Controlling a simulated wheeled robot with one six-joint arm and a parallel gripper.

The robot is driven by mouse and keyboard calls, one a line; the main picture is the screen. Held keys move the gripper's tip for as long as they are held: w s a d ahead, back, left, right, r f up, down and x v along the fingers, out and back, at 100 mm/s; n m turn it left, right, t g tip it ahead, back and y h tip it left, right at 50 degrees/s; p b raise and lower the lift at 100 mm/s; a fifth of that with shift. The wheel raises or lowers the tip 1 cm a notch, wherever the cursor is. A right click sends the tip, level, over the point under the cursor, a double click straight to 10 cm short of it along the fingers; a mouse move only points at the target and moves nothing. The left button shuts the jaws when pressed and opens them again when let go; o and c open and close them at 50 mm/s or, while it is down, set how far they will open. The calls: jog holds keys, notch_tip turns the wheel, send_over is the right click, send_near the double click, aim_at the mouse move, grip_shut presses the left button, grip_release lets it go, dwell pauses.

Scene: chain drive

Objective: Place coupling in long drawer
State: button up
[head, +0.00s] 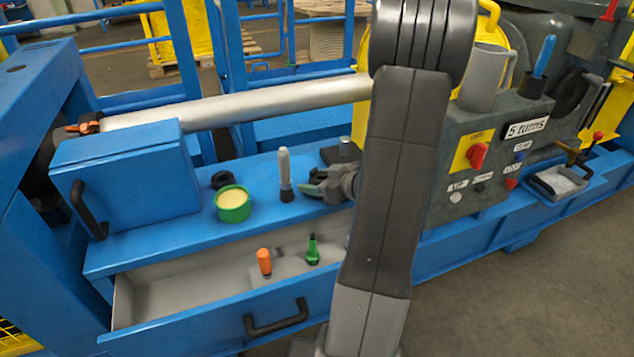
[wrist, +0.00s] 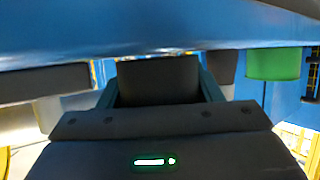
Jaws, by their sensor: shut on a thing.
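My gripper (head: 322,186) is low over the blue deck, pointing left in the head view. In the wrist view a dark block, which I take to be the coupling (wrist: 155,80), sits between its fingers. The gripper is shut on it. The coupling's shape is mostly hidden in the head view, and I cannot tell whether it touches the deck. The long drawer (head: 150,309) is open below the deck's front edge. An orange-handled item (head: 264,262) and a green bottle-like item (head: 313,250) stand in it. My arm hides its right end.
A grey cylinder (head: 285,170) with a black base stands just left of my fingertips. Beyond it are a green tin (head: 233,207) and a black ring (head: 222,180). A blue box (head: 125,175) stands at left, a control box (head: 480,150) at right. The drawer's left half is clear.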

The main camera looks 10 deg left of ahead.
jog(key=shift+f+b, duration=0.1)
jog(key=shift+b, duration=0.2)
jog(key=o, duration=1.6)
jog(key=shift+o, duration=0.2)
